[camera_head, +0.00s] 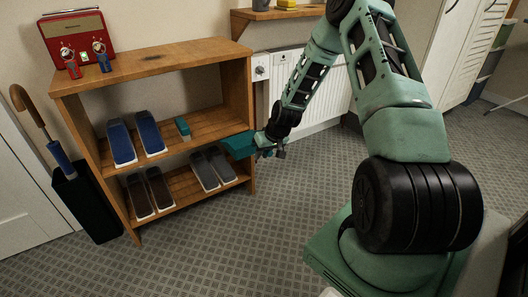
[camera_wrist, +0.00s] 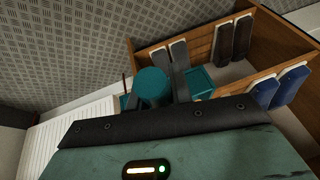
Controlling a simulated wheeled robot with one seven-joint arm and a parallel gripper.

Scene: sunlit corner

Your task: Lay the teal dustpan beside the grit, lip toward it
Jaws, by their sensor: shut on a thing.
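The teal dustpan (camera_head: 239,145) is in my gripper (camera_head: 268,148), in front of the right end of the wooden shoe rack. The gripper is shut on it and holds it above the floor. In the wrist view teal parts, one of them round (camera_wrist: 152,86), show just beyond the gripper housing; the fingertips there are hard to make out. I cannot make out the grit in either view, nor clearly which way the lip faces.
The shoe rack (camera_head: 150,66) holds blue, brown and grey shoes and a small teal item (camera_head: 183,128). A red radio (camera_head: 78,38) is on top. An umbrella stand (camera_head: 86,200) is at left, a radiator (camera_head: 320,110) behind. The patterned floor (camera_head: 220,240) in front is clear.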

